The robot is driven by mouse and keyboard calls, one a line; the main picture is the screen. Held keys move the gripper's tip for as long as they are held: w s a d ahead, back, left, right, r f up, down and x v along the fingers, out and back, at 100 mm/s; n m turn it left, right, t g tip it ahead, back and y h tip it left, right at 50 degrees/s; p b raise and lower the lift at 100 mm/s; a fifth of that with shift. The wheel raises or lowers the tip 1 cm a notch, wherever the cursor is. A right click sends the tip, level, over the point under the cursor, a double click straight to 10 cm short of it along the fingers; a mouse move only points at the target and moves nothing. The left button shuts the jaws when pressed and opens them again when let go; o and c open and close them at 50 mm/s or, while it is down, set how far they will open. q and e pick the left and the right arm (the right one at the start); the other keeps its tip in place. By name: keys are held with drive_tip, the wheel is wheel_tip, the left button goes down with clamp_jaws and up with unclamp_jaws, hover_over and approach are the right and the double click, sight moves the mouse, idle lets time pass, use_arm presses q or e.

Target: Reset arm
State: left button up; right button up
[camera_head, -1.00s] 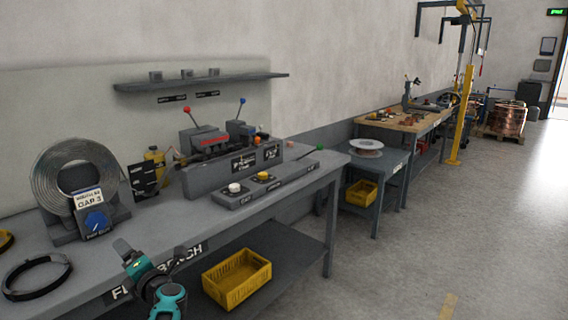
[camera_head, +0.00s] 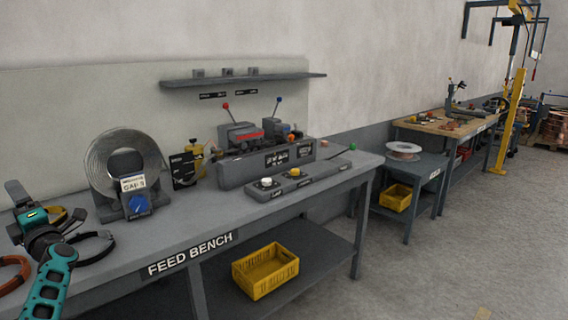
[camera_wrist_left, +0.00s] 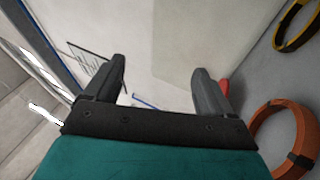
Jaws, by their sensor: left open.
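My left gripper (camera_head: 45,205) is at the left edge of the head view, above the left end of the feed bench (camera_head: 205,232). Its two grey fingers stand apart. In the left wrist view the fingers of the left gripper (camera_wrist_left: 158,84) are spread with nothing between them. My right gripper is not in view.
Rings lie near the gripper: a black one (camera_head: 100,256) and an orange one (camera_head: 14,284). A coil on a stand (camera_head: 99,168) and a control panel (camera_head: 262,162) are farther right. A yellow crate (camera_head: 265,273) sits on the lower shelf.

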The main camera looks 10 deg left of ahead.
use_arm(q)
drive_tip(key=s+a+r+y, duration=0.2)
drive_tip(key=s+a+r, duration=0.35)
drive_tip(key=r, duration=0.25)
drive_tip(key=w+d+f+m+t+h, duration=0.3)
drive_tip(key=d+f+m+t+h, duration=0.2)
drive_tip(key=d+f+m+h, duration=0.65)
drive_tip(key=w+d+f+m+t+h, duration=0.3)
drive_tip(key=d+f+m+t+h, duration=0.5)
drive_tip(key=m, duration=0.7)
drive_tip(key=s+d+f+m+g+h, duration=0.3)
drive_tip(key=s+d+f+m+g, duration=0.3)
drive_tip(key=s+d+f, duration=0.6)
drive_tip(key=s+d+f+m+g+h, duration=0.3)
drive_tip(key=s+d+f+m+g, duration=0.4)
drive_tip(key=s+d, duration=0.5)
drive_tip(key=w+d+f+n+t, duration=0.1)
drive_tip(key=d+n, duration=0.4)
drive_tip(key=d, duration=0.7)
drive_tip(key=shift+f+t, duration=0.25)
drive_tip(key=shift+t, duration=0.15)
drive_tip(key=shift+w+y, duration=0.1)
drive_tip(key=shift+y, duration=0.15)
drive_tip(key=shift+c, duration=0.2)
